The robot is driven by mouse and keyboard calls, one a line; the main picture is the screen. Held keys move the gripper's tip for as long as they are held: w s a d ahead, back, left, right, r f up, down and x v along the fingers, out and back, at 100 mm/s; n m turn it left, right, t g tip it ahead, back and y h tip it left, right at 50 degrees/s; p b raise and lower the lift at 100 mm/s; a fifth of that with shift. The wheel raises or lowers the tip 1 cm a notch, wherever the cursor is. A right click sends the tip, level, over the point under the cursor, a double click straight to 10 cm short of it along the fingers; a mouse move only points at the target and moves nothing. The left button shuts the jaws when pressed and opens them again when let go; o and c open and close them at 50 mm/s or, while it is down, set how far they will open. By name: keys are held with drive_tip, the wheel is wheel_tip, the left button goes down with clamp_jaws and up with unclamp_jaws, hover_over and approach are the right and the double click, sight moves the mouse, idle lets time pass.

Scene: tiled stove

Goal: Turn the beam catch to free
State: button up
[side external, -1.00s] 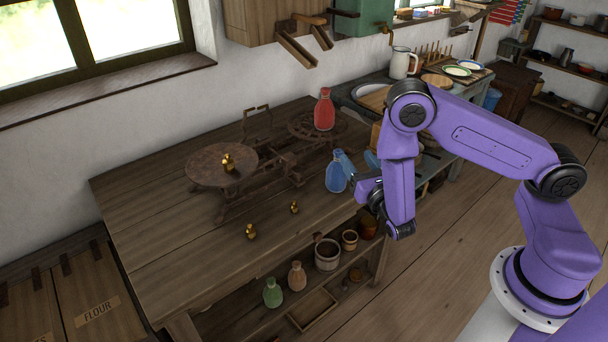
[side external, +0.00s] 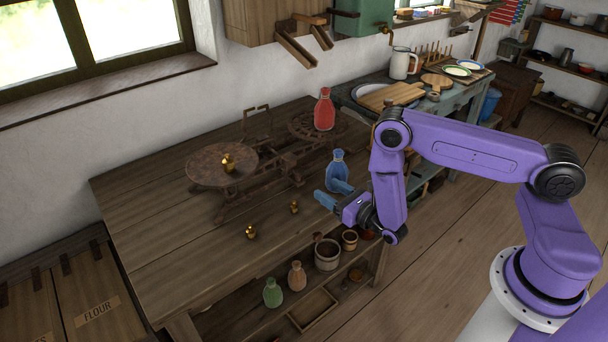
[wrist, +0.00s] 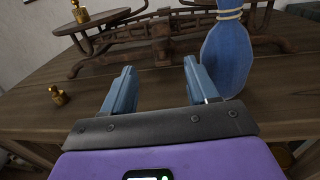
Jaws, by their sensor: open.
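A rusty balance scale (side external: 262,172) stands on the wooden table, with a round pan on the left and a ring-shaped holder on the right. Its beam and frame also show ahead in the wrist view (wrist: 160,30). I cannot clearly make out the beam catch on the dark frame. My gripper (side external: 332,192) is open and empty, with blue fingers above the table, in front of the scale and apart from it. In the wrist view its fingers (wrist: 159,68) point toward the middle of the scale.
A brass weight (side external: 228,163) sits on the left pan. Two more brass weights (side external: 250,232) (side external: 294,208) stand on the table in front. The table's left part is clear.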

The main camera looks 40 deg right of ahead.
sight(302, 173)
drive_tip(key=w, duration=0.7)
drive_tip(key=w+a, duration=0.1)
drive_tip(key=w, duration=0.2)
drive_tip(key=shift+w, duration=0.2)
drive_tip(key=shift+d, duration=0.1)
drive_tip(key=c, duration=1)
